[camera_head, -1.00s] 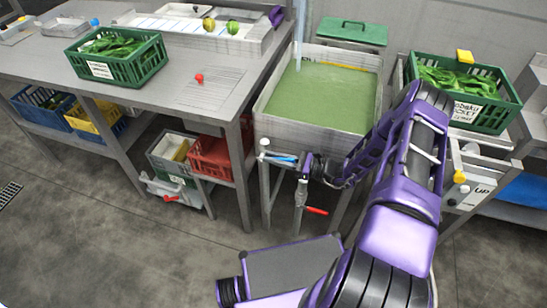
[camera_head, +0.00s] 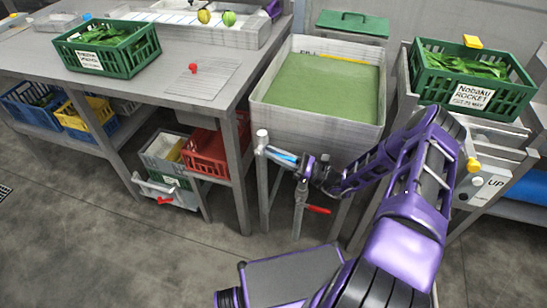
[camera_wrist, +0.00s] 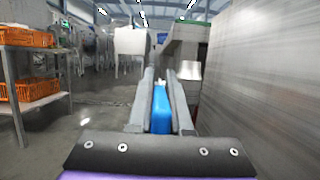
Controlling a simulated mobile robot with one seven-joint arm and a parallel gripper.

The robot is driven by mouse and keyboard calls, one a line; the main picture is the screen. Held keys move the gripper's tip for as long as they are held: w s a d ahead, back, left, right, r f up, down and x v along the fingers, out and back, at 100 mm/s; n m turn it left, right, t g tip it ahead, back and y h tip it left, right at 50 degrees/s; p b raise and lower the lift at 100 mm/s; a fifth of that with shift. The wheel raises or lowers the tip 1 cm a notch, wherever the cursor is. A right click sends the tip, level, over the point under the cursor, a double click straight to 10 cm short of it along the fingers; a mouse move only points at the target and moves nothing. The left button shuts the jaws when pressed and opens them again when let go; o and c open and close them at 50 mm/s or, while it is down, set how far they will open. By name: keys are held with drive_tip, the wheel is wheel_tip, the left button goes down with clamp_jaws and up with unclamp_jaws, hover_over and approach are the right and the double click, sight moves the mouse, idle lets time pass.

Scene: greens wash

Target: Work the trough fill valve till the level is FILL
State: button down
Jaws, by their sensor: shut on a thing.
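The trough (camera_head: 262,112) is a pale, square-sided basin at the centre of the head view, holding green water (camera_head: 325,85). A yellow line (camera_head: 345,59) and dark lettering show on its back wall, with the water surface close below them. The blue valve lever (camera_head: 281,156) is on the pipe below the trough's front. My gripper (camera_head: 303,166) is at the lever's right end. In the wrist view, my gripper (camera_wrist: 160,112) is shut on the blue lever (camera_wrist: 161,108), which lies lengthwise between the fingers.
A red-handled valve (camera_head: 317,209) is on the pipe just below my gripper. A steel table (camera_head: 150,75) with a green crate (camera_head: 108,62) stands left. Another green crate (camera_head: 425,82) and a panel marked UP (camera_head: 490,185) are right. Floor is open at lower left.

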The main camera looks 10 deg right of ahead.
drive_tip(key=c, duration=0.8)
unclamp_jaws()
drive_tip(key=shift+c, duration=0.2)
drive_tip(key=shift+d+f, duration=0.1)
drive_tip(key=v, duration=1.7)
drive_tip(key=shift+b, duration=0.4)
drive_tip(key=shift+d, duration=0.1)
